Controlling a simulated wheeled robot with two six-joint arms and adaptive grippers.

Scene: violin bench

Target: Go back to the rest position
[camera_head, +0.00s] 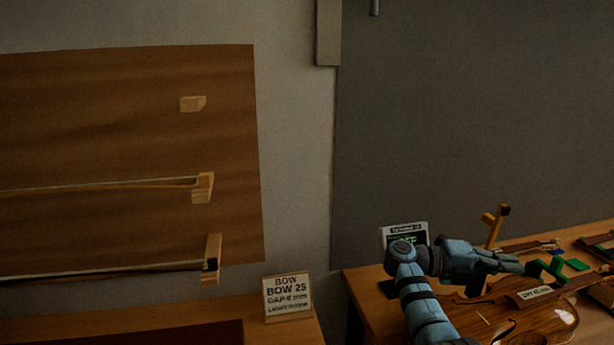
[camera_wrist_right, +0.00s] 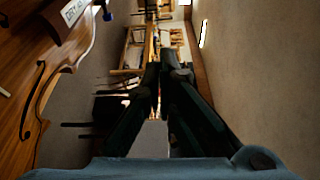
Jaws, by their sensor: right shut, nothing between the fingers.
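My right gripper (camera_head: 532,268) is at the lower right of the head view, above a violin (camera_head: 540,318) on the bench, and its fingers point to the right. In the right wrist view the two dark fingers of my right gripper (camera_wrist_right: 160,75) are shut with nothing held between them. The violin's body (camera_wrist_right: 42,85) shows at the left of that view, apart from the fingers. My left gripper is not in view.
A monitor-like sign (camera_head: 404,234) stands behind my right arm. A yellow upright piece (camera_head: 495,226) and green pieces (camera_head: 576,264) are near the gripper. A bow sign (camera_head: 288,296) stands on the left bench, below a wooden wall panel (camera_head: 120,120) with bows. A gap separates the benches.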

